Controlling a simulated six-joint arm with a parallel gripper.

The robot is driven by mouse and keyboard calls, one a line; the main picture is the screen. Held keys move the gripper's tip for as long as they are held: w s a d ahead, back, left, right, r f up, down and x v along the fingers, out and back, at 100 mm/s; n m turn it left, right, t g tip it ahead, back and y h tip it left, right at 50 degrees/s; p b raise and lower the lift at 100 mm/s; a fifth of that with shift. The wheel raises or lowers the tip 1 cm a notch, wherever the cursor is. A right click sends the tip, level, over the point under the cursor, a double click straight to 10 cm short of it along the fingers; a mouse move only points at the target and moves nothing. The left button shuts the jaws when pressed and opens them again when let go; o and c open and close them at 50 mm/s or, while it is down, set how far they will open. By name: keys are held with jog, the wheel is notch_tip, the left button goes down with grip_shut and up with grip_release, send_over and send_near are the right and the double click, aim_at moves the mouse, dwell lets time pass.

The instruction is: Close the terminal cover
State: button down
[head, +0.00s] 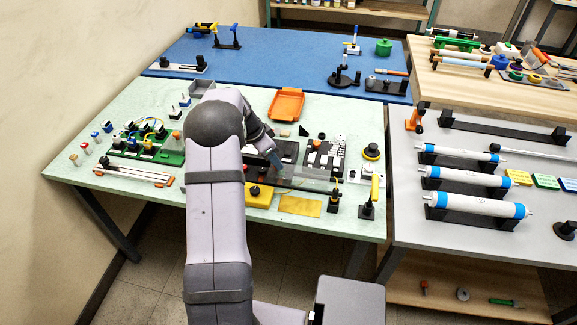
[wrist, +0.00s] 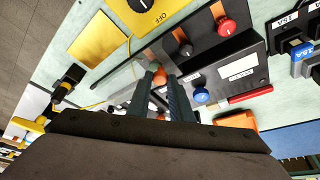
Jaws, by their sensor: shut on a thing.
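The dark control panel (wrist: 225,58) carries a red button, black knob, blue button and white labels; in the head view its dark plate (head: 288,150) is partly behind my arm. A see-through grey sheet, seemingly the terminal cover (wrist: 117,84), extends from the panel's side in the wrist view; it also shows faintly in the head view (head: 312,182). My gripper (wrist: 156,73) is shut on a small orange part, apparently the cover's knob, at the sheet's edge. In the head view my gripper (head: 279,166) is low over the panel. How far the cover is swung is unclear.
A yellow switch box (head: 259,195) and a yellow pad (head: 300,206) lie in front of the panel. An orange tray (head: 286,104) stands behind it. A green circuit board (head: 145,143) is left, and a black stand with a yellow top (head: 372,196) right.

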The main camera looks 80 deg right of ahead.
jog(key=w+b, duration=0.1)
jog(key=w, duration=1.2)
jog(key=shift+r, duration=0.1)
jog(key=shift+w, duration=0.1)
jog(key=c, duration=1.6)
grip_release()
jog(key=shift+b+v, duration=1.05)
jog(key=shift+v, duration=2.55)
